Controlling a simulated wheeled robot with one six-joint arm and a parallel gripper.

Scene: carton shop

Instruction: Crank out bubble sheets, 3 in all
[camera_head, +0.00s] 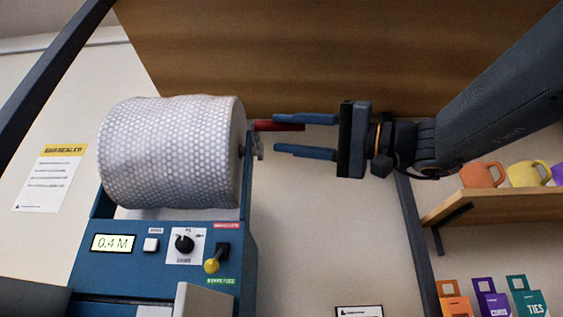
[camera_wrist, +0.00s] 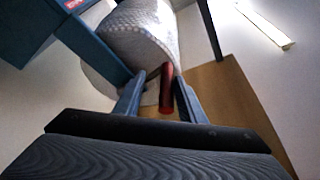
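The bubble-wrap roll (camera_head: 170,152) sits on the blue dispenser machine (camera_head: 140,285), and it also shows in the wrist view (camera_wrist: 140,35). Its red crank handle (camera_head: 290,126) sticks out at the roll's right end on a grey metal arm (camera_head: 259,145). My gripper (camera_head: 275,134) is open at the handle. In the wrist view the red handle (camera_wrist: 166,92) lies between the two fingers (camera_wrist: 160,80), closer to the right one; I cannot tell whether it touches. The machine's display (camera_head: 113,243) reads 0.4 M.
The machine's front has a white button (camera_head: 151,245), a black knob (camera_head: 184,243) and a yellow-tipped lever (camera_head: 212,265). A shelf (camera_head: 500,206) with mugs is at right, with coloured cartons (camera_head: 490,300) below. A notice (camera_head: 50,178) hangs at left.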

